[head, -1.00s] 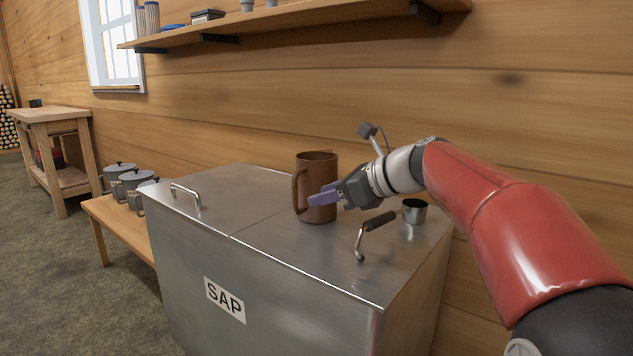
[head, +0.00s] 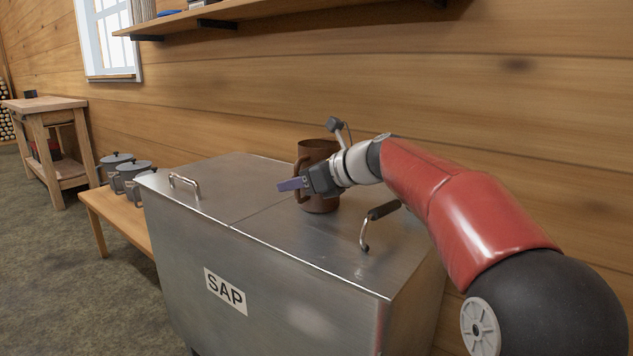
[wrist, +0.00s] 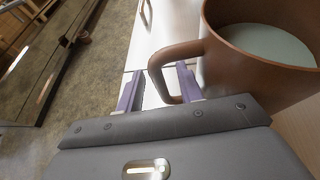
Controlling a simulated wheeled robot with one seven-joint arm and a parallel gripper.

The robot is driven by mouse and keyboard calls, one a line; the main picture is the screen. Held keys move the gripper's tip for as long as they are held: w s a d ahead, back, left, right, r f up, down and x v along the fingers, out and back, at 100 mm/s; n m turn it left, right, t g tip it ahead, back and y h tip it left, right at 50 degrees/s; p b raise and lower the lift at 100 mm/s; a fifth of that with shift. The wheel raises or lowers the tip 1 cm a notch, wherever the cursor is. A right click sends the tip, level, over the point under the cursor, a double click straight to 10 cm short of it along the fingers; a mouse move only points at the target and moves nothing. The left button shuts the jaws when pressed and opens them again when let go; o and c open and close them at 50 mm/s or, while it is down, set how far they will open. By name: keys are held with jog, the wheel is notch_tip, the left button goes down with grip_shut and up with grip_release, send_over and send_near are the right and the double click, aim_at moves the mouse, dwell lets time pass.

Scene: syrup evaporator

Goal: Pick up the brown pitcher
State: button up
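The brown pitcher (head: 318,150) stands upright on the metal tank labelled SAP (head: 300,285). In the wrist view the pitcher (wrist: 250,75) is at the upper right, with something pale inside it. Its curved handle (wrist: 168,55) points toward my gripper (wrist: 159,78). The purple fingers are apart, and the handle's outer curve lies between them in the picture. The right finger shows within the handle's loop. I cannot tell whether either finger touches the handle. In the head view my gripper (head: 288,184) overlaps the pitcher's front and hides part of the handle.
A bent metal handle with a dark grip (head: 378,215) rises from the tank's right side. A lid handle (head: 184,184) is on its left. Several grey pots (head: 130,170) stand on a wooden bench (head: 100,210). A shelf (head: 300,15) hangs on the wall behind.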

grip_shut()
dwell(0.3)
dwell(0.9)
jog(key=shift+r, duration=0.1)
